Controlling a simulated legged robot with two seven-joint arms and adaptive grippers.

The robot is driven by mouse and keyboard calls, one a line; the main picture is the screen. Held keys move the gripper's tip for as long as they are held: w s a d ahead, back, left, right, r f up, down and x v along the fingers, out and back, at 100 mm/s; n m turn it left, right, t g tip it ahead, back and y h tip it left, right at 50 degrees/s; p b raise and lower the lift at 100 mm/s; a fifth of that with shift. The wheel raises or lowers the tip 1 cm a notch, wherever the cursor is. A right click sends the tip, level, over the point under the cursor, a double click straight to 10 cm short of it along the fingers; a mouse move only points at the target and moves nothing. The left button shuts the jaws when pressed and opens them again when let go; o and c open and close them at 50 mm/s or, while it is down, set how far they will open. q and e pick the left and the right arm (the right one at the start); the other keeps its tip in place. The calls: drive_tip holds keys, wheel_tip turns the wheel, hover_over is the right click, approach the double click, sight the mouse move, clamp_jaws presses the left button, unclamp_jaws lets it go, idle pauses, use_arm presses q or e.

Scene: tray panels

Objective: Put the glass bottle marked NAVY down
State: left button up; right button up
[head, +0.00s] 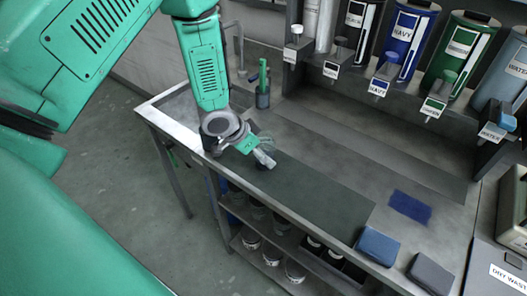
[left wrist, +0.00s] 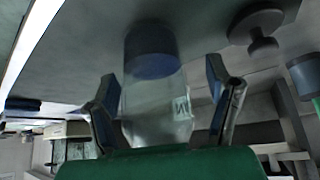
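In the left wrist view a clear glass bottle (left wrist: 155,95) with dark blue at one end and a partly visible label showing "NA" is between the fingers of my left gripper (left wrist: 165,100). The fingers are spread on either side of it, with a visible gap at the right finger. Its blue end is against or close to the grey bench surface. In the head view my left gripper (head: 264,158) is low over the bench's left part, at the dark mat's far left end. The bottle is only a faint glassy shape there. My right gripper is out of view.
Dark mat (head: 320,195) lies along the bench, mostly bare. A blue patch (head: 410,207), blue block (head: 377,246) and grey block (head: 431,274) are to the right. Labelled dispensers, including a NAVY one (head: 405,42), line the back. A cup with green-handled tools (head: 263,95) stands behind the gripper.

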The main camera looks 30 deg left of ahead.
use_arm(q)
drive_tip(key=shift+d+r, duration=0.25)
drive_tip(key=shift+r, duration=0.25)
drive_tip(key=v, duration=0.5)
drive_tip(key=shift+d, duration=0.35)
drive_tip(key=a+v, duration=0.1)
drive_tip(key=v, duration=0.6)
drive_tip(key=s+d+f+n+g+y, duration=0.1)
drive_tip(key=s+d+f+n+g, duration=0.1)
drive_tip(key=s+f, duration=0.7)
drive_tip(key=s+d+f+n+g+y, duration=0.2)
drive_tip(key=s+d+f, duration=0.3)
drive_tip(key=s+f, duration=0.5)
drive_tip(key=s+n+g, duration=0.1)
drive_tip(key=s, duration=0.4)
drive_tip(key=shift+s, duration=0.2)
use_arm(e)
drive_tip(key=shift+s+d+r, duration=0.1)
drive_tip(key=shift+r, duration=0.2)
